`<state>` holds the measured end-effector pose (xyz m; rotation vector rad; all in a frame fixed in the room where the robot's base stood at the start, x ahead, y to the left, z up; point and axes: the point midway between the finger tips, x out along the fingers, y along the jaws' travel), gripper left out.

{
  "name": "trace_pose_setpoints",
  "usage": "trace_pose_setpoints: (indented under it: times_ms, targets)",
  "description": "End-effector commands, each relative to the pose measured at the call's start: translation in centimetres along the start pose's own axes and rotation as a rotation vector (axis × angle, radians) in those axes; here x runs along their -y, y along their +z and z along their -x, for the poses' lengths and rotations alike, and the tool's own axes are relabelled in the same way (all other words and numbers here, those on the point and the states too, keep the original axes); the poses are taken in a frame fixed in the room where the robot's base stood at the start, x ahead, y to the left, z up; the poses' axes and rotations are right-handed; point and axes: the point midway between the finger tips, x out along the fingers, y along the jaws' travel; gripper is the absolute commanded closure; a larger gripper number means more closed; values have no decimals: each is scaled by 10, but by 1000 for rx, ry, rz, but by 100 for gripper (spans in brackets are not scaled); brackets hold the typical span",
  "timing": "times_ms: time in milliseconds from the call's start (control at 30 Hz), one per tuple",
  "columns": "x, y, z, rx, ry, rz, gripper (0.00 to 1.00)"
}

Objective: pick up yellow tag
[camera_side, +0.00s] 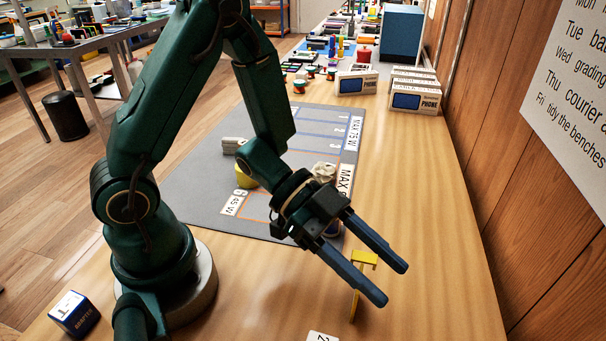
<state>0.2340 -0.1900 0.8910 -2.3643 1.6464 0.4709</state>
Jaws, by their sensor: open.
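The yellow tag (364,258) stands on the wooden table near the front right, with a flat top and a thin upright part. My gripper (389,284) is open, with its two blue fingers pointing down to the right. The fingers are near the tag, and one finger covers part of it from this view. I cannot tell whether the tag is between the fingers or behind them, nor whether they touch it.
A grey mat (200,185) with marked zones lies behind my gripper. A blue and white adapter box (74,314) is at the front left. Phone boxes (415,92) stand at the back right. The table's right side (440,220) is clear beside the wooden wall.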

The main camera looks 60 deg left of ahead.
Motion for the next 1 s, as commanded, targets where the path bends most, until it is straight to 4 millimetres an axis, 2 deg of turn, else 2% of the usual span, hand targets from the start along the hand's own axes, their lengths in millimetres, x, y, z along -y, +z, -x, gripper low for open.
trace_pose_setpoints:
  times_ms: [133,400,533,567,1000]
  targets:
    - [-1,0,-8,1,2,-2,43]
    - [0,0,-9,0,-1,-1,43]
    - [0,0,-9,0,-1,-1,93]
    - [0,0,-9,0,-1,-1,100]
    - [0,0,-9,0,-1,-1,100]
